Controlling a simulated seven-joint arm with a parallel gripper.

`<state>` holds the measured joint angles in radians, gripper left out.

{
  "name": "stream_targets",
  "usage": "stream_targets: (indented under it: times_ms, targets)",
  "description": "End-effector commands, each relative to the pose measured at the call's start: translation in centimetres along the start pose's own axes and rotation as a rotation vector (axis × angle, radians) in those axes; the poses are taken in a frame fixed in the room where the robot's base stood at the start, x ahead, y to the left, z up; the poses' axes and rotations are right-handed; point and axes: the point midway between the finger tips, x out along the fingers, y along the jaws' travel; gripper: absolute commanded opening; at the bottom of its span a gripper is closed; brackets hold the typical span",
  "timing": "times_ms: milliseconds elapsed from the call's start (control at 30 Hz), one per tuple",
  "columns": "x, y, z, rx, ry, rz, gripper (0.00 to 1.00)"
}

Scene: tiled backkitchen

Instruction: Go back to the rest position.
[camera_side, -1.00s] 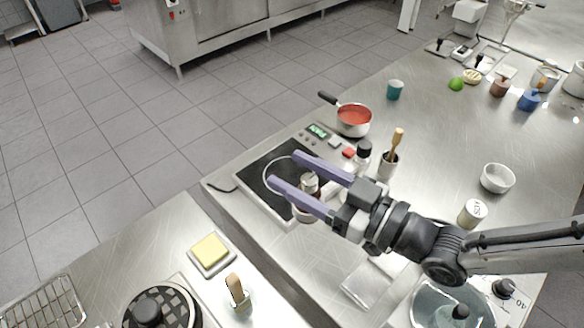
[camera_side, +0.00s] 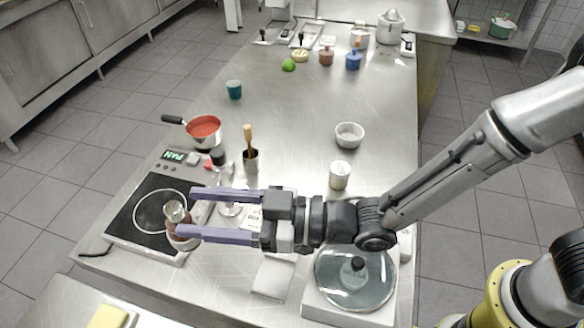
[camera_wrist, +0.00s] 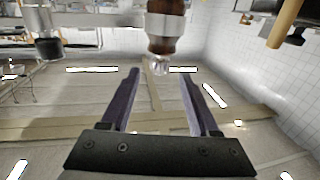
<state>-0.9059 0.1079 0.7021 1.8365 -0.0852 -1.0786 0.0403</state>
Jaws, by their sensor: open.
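My gripper (camera_side: 188,213) points left, about level, in the side view, its two long purple fingers spread apart. It is over the right part of the black hotplate (camera_side: 140,222). A brown grinder with a metal top (camera_side: 176,212) shows by the fingertips. In the wrist view, which is upside down, my gripper (camera_wrist: 161,76) is open with nothing clasped. The brown grinder (camera_wrist: 163,28) shows beyond the fingertips there, apart from them. How high the fingers are above the steel counter (camera_side: 300,95) is hard to judge.
A red-filled pan (camera_side: 205,128), a dark cup with a wooden tool (camera_side: 250,158) and a black-capped shaker (camera_side: 218,158) stand behind the fingers. The counter's middle is fairly clear.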

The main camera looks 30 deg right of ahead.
Motion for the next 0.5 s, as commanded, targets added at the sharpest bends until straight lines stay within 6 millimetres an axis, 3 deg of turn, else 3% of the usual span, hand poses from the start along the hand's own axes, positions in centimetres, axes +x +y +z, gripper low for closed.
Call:
stream_targets:
  times_ms: [167, 267, 367, 500]
  targets:
    - [-0.2, 0.8, -0.3, -0.004, -0.016, 0.015, 0.62]
    - [-1.1, 3.2, -1.3, -0.011, -0.059, 0.061, 0.62]
    - [-3.1, 7.1, -2.6, -0.009, -0.139, 0.145, 0.62]
    - [-8.3, 13.1, -4.3, 0.018, -0.284, 0.292, 0.62]
